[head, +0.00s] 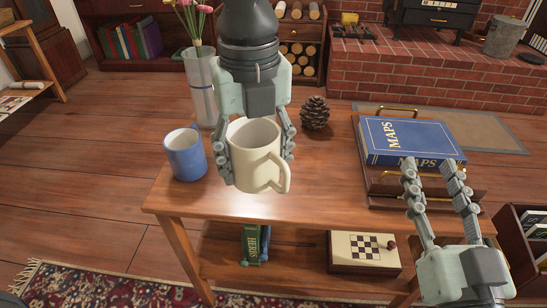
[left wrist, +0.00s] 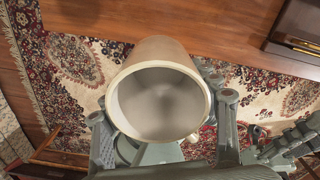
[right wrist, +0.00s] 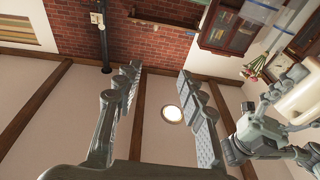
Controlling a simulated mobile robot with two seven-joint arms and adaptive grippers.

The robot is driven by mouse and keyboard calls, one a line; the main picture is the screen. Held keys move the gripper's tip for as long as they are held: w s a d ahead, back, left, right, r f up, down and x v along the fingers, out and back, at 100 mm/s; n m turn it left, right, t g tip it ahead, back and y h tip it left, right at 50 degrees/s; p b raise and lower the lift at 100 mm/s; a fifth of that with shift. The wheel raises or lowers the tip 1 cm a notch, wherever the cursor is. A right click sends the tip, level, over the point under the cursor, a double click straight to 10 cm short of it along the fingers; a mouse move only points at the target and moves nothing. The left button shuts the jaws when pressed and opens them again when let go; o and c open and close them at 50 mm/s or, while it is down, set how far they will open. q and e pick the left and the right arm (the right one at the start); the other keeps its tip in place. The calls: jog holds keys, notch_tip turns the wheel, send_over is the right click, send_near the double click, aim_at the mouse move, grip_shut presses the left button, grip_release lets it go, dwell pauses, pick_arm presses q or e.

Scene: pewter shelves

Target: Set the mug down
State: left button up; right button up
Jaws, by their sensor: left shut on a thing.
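A cream mug (head: 255,160) is held upright by my left gripper (head: 258,166), whose fingers close on its two sides, handle toward the front right. In the head view it appears over the wooden table (head: 300,190); whether its base is clear of the top is hard to tell. In the left wrist view the mug (left wrist: 160,100) shows its open, empty inside, with rug and wood behind it. My right gripper (head: 429,166) is open and empty in front of the blue MAPS book; its spread fingers also show in the right wrist view (right wrist: 165,85).
A blue mug (head: 185,155) stands close left of the cream mug. A glass vase (head: 201,90) with flowers is behind, and a pinecone (head: 315,113) is to the right. The MAPS book (head: 410,142) lies on a handled wooden tray (head: 385,190). The table's front middle is clear.

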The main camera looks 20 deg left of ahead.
pick_arm(q)
jog(key=w+f, duration=0.2)
jog(key=w, duration=0.1)
jog(key=w+d+f, duration=0.1)
jog(key=w+f, duration=0.1)
jog(key=w, duration=0.1)
jog(key=w+f, duration=0.2)
jog(key=w, duration=0.2)
jog(key=shift+w+d+f, duration=0.1)
jog(key=shift+d+f, duration=0.05)
jog(key=shift+d, duration=0.2)
notch_tip(320, 180, down, 4)
jog(key=shift+r, duration=0.1)
pick_arm(e)
jog(key=r, duration=0.1)
jog(key=s+r+t, duration=0.1)
jog(key=shift+a+r+y, duration=0.3)
jog(key=shift+a+y, duration=0.05)
jog(key=shift+y, duration=0.05)
pick_arm(q)
jog(key=shift+b, duration=0.35)
jog(key=shift+f, duration=0.25)
jog(key=o, duration=1.4)
pick_arm(e)
jog(key=shift+d+r+t, duration=0.2)
jog(key=shift+r+t, duration=0.15)
jog(key=shift+t, duration=0.05)
